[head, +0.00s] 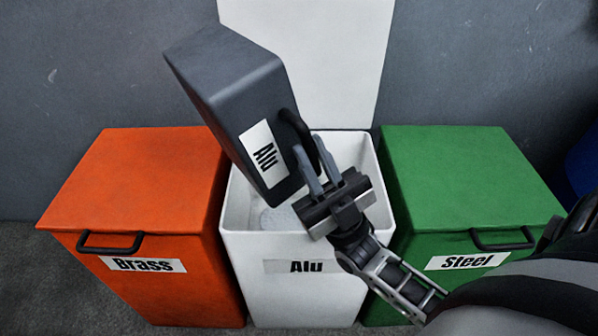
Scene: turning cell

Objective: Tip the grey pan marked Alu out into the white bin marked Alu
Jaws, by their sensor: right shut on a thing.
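The grey pan (225,95) marked Alu is tilted steeply over the white bin, its underside up and its mouth out of sight. My right gripper (312,172) is shut on the pan's black handle (300,132). The white bin (260,250) marked Alu stands open below the pan. Some light grey material (279,219) shows inside the bin. Whether anything is still in the pan is hidden. My left gripper is not in view.
An orange bin (140,180) marked Brass stands closed on the left. A green bin (460,175) marked Steel stands closed on the right.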

